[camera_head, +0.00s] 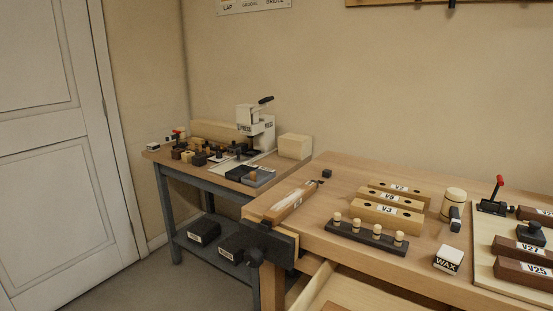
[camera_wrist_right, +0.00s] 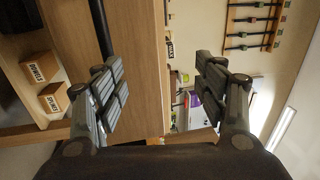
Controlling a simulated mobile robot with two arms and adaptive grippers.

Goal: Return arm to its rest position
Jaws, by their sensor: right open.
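My right gripper (camera_wrist_right: 160,88) shows in the right wrist view. Its two ribbed fingers stand wide apart with nothing between them. Behind the gap are the wooden side of a bench (camera_wrist_right: 143,60) and, further off, part of the room. The gripper touches nothing that I can see. Neither of my arms shows in the head view, and my left gripper is in no frame.
In the head view a wooden bench (camera_head: 340,180) holds labelled blocks (camera_head: 385,213), a peg rack (camera_head: 366,237) and a wax block (camera_head: 448,259). An open drawer (camera_head: 315,290) juts out below it. A side table (camera_head: 165,155) carries a press (camera_head: 256,125). Floor by the door (camera_head: 50,150) is clear.

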